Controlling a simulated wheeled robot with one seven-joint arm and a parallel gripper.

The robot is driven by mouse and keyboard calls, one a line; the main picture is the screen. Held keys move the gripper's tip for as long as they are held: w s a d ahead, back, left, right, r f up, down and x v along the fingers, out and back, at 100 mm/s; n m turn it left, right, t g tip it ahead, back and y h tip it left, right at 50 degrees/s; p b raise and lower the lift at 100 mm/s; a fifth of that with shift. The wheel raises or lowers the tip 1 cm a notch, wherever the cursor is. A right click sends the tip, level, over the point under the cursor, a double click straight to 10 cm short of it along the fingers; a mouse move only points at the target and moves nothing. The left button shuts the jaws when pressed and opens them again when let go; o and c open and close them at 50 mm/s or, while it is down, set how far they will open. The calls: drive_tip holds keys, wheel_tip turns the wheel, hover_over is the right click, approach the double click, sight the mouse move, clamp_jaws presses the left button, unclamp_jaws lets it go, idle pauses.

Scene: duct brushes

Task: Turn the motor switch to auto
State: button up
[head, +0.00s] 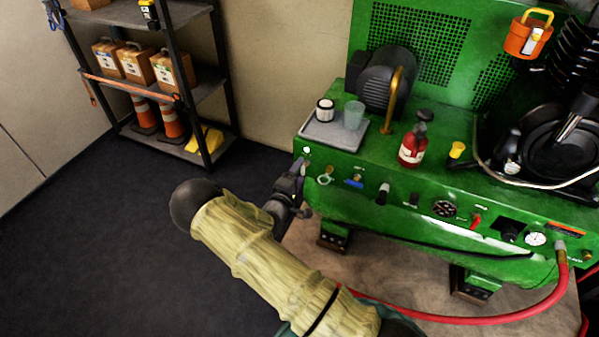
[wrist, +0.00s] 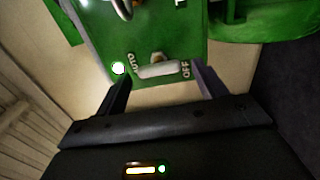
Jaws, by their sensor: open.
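The motor switch (wrist: 158,70) is a pale horizontal lever on the green panel in the wrist view. It lies between an "AUTO" label (wrist: 133,66) at its left and an "OFF" label (wrist: 186,68) at its right. I cannot tell which setting it is at. My gripper (wrist: 163,82) is open, its dark fingers on either side of the switch at the near edge of the panel. I cannot tell whether they touch it. In the head view my gripper (head: 300,188) is at the left end of the green machine (head: 340,215), and the switch is not clearly visible.
A lit white lamp (wrist: 118,68) is left of the switch. On the machine are a grey tray (head: 322,136) with cups, a red bottle (head: 412,148) and several controls. A red hose (head: 500,318) curves in front. A shelf (head: 185,92) stands at the back left; the left floor is clear.

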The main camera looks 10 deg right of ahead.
drive_tip(key=v, duration=1.6)
drive_tip(key=shift+s+p, duration=0.2)
drive_tip(key=shift+p, duration=0.15)
drive_tip(key=shift+a, duration=0.15)
drive_tip(key=s+d+r+m+g+y, duration=0.1)
drive_tip(key=d+r+m+g+y, duration=0.2)
drive_tip(key=r+m+g+y, duration=0.65)
drive_tip(key=s+d+r+m+g+y, duration=0.1)
drive_tip(key=s+d+r, duration=0.3)
drive_tip(key=s, duration=0.3)
drive_tip(key=s+d+r+m+g, duration=0.1)
drive_tip(key=s+d+r, duration=0.35)
drive_tip(key=s, duration=0.25)
wheel_tip(320, 180, up, 22)
drive_tip(key=p, duration=2.1)
drive_tip(key=shift+a+p, duration=0.2)
drive_tip(key=shift+p, duration=0.15)
